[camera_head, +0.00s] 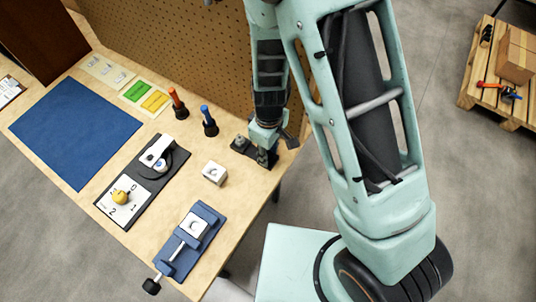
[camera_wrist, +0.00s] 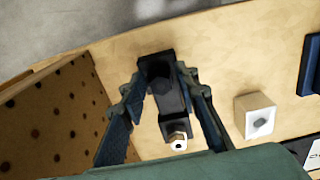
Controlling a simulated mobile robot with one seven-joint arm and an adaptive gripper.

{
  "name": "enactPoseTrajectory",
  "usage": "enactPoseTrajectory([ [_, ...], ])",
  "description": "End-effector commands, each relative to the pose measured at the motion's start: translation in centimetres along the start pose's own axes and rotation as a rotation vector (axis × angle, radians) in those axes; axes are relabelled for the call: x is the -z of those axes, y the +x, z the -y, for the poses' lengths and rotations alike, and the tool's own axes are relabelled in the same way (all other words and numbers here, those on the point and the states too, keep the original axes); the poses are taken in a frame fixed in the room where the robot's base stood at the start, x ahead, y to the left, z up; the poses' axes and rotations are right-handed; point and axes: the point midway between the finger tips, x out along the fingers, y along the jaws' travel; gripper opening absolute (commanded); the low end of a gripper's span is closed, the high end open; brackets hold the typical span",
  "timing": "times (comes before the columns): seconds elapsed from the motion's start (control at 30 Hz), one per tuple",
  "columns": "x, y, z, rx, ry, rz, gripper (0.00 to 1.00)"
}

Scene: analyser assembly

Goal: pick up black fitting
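The black fitting (camera_wrist: 162,84) shows in the wrist view as a dark, roughly six-sided piece on a black holder (camera_wrist: 174,127) on the wooden table. My gripper (camera_wrist: 160,78) is open, with one finger on each side of the fitting. Whether the fingers touch it, I cannot tell. In the head view my gripper (camera_head: 268,150) is low over the holder (camera_head: 239,148) at the table's right edge and hides most of the black fitting.
A perforated board (camera_head: 190,50) rises along the back of the table, close to my gripper. A white block (camera_head: 215,172) stands near the holder. A blue vise (camera_head: 192,240) and two screwdriver-like tools (camera_head: 208,122) are farther off. A blue mat (camera_head: 75,130) lies at left.

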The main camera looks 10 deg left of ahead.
Motion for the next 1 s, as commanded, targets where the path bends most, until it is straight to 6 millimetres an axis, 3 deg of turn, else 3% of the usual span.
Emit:
enactPoseTrajectory([
  [0.03,0.0,0.0,0.0,0.0,0.0,0.0,0.21],
  [0.23,0.0,0.0,0.0,0.0,0.0,0.0,0.0],
  [0.67,0.1,-0.7,0.0,-0.001,-0.001,-0.002,0.0],
  [0.87,0.2,-3.2,0.0,-0.003,-0.001,-0.004,0.0],
  [1.0,0.9,-5.9,2.2,-0.002,-0.009,-0.006,0.0],
])
